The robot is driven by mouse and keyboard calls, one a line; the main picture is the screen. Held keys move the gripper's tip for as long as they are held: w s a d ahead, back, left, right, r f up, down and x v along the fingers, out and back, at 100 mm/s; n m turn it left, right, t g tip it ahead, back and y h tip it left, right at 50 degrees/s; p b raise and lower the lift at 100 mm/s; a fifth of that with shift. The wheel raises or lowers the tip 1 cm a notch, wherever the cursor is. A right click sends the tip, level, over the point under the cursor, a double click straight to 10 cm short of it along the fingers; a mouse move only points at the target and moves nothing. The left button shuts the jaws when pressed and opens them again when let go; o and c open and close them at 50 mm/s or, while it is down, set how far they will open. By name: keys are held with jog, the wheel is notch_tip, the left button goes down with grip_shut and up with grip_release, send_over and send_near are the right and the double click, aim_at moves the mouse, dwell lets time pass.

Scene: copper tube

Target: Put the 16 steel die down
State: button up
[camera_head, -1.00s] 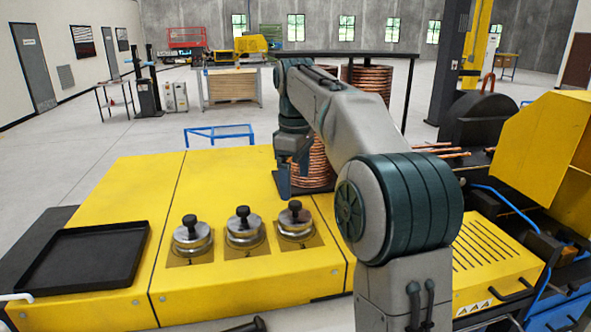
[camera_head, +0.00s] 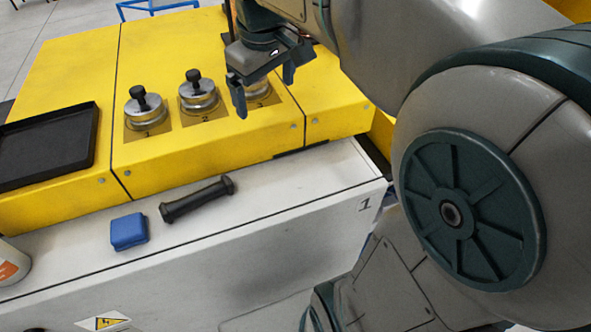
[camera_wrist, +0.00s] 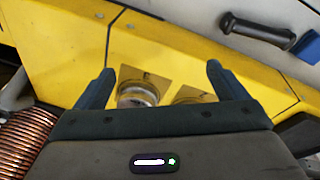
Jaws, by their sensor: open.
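Three silver steel dies with black knobs stand in a row on the yellow bench, at spots marked by numbers. The left die (camera_head: 146,106) and the middle die (camera_head: 198,91) show fully. The right die (camera_head: 258,87) is partly hidden by my gripper. No size marking is readable, so I cannot tell which is the 16 die. My gripper (camera_head: 265,95) is open, pointing down over the right die's area. The wrist view shows nothing held between the fingers (camera_wrist: 159,70), with a silver die (camera_wrist: 138,94) beyond them and another partly hidden.
An empty black tray (camera_head: 45,147) sits on the bench's left. A black-handled tool (camera_head: 197,199) and a blue block (camera_head: 129,231) lie on the pale cabinet top (camera_head: 290,195) in front. A copper coil (camera_wrist: 25,140) shows at left in the wrist view.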

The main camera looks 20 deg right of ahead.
jog(key=s+f+m, duration=0.1)
jog(key=s+f, duration=0.2)
jog(key=s, duration=0.1)
jog(key=s+f+m+t, duration=0.1)
jog(key=s+f+m, duration=0.1)
jog(key=s+f, duration=0.2)
jog(key=s+f+m, duration=0.2)
jog(key=s+f, duration=0.1)
jog(key=s, duration=0.1)
jog(key=shift+s+d+f+t, duration=0.25)
jog(key=shift+d+f+t, duration=0.05)
jog(key=shift+d, duration=0.1)
